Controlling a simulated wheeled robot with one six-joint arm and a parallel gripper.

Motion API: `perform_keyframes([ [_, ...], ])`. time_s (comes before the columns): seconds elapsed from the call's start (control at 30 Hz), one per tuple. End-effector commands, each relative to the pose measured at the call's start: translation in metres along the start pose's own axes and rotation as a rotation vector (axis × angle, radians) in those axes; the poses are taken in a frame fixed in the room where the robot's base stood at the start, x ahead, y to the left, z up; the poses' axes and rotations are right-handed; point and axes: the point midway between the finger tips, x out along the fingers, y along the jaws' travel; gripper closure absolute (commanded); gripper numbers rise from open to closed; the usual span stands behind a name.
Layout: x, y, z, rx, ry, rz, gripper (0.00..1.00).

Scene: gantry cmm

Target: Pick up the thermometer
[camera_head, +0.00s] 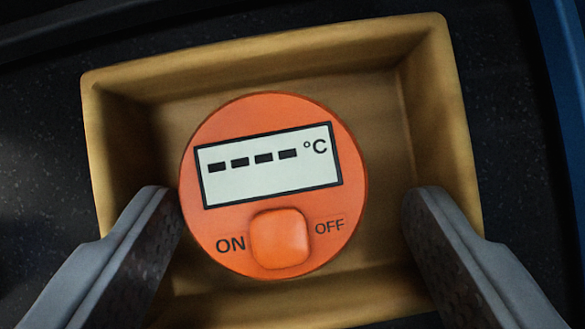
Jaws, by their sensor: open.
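The thermometer (274,225) is a round orange device with a white display showing four dashes and °C. An orange knob or button sits below the display between the words ON and OFF. The thermometer is inside a yellow-brown box (260,48), seen from above. My gripper (290,208) is open, with one finger on each side of the thermometer. The left finger's tip is close to the thermometer's left edge; I cannot tell if they touch. The right finger's tip is apart from it, with a clear gap. The lower part of the box is partly hidden by the fingers.
The box rests on a dark speckled surface (40,150). A blue edge (567,70) runs along the right side, and a dark bar (80,22) crosses the top left.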

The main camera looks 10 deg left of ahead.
Motion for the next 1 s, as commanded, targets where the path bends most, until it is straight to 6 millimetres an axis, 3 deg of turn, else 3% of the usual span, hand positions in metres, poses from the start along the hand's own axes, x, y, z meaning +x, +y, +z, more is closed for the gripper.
perform_keyframes([
  [0.07, 0.002, 0.000, 0.003, 0.000, -0.006, 0.000, 0.26],
  [0.3, 0.001, 0.000, 0.003, 0.000, -0.006, 0.000, 0.73],
  [0.33, 0.001, 0.000, 0.003, 0.000, -0.006, 0.000, 0.76],
  [0.73, -0.007, 0.000, -0.004, 0.001, -0.001, 0.000, 0.76],
  [1.0, -0.053, 0.000, -0.034, 0.000, 0.004, 0.000, 0.76],
])
